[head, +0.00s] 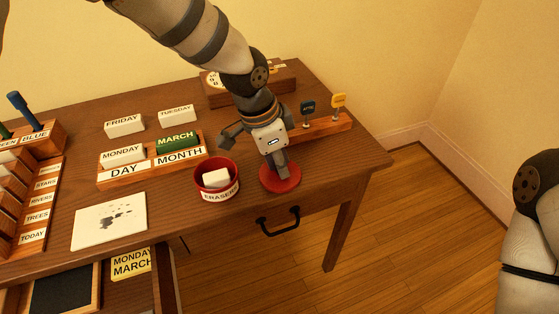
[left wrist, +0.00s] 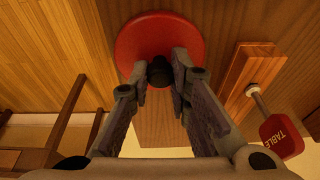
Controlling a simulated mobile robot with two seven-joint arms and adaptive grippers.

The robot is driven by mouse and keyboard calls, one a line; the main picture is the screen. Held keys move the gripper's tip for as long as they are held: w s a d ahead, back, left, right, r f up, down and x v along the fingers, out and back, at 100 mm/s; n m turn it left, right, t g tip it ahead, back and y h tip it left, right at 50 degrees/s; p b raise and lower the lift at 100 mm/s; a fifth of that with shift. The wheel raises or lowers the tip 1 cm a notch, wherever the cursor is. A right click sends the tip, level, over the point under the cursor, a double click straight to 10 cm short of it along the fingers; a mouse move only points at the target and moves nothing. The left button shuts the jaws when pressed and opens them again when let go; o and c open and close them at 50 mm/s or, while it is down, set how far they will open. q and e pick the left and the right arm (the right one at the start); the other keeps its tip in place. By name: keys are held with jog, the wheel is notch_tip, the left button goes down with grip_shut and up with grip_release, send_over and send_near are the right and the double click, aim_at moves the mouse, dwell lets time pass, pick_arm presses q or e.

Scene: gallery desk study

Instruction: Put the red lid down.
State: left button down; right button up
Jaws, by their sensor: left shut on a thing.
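The red lid (head: 283,184) is a round disc at the front right of the desk, by the front edge. My left gripper (head: 279,165) is above it, pointing down. In the left wrist view the gripper (left wrist: 160,70) is shut on the dark knob of the lid (left wrist: 143,35). I cannot tell whether the lid touches the desktop. The red pot (head: 217,182) labelled ERASER stands just left of the lid, open, with a white block (head: 216,178) inside. My right gripper is out of view.
A wooden rail (head: 322,127) with blue and yellow tags stands behind the lid. A day and month block holder (head: 150,172) and a spotted white card (head: 109,221) lie to the left. A drawer (head: 100,285) is open at front left. The desk's right edge is close.

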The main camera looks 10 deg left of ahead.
aim_at(267, 178)
pick_arm(q)
jog(key=c, duration=1.5)
grip_release()
jog(key=shift+f, duration=0.1)
jog(key=shift+r, duration=0.4)
jog(key=p+v, duration=0.1)
jog(key=v, duration=1)
jog(key=shift+a+r, duration=0.1)
jog(key=shift+r, duration=0.15)
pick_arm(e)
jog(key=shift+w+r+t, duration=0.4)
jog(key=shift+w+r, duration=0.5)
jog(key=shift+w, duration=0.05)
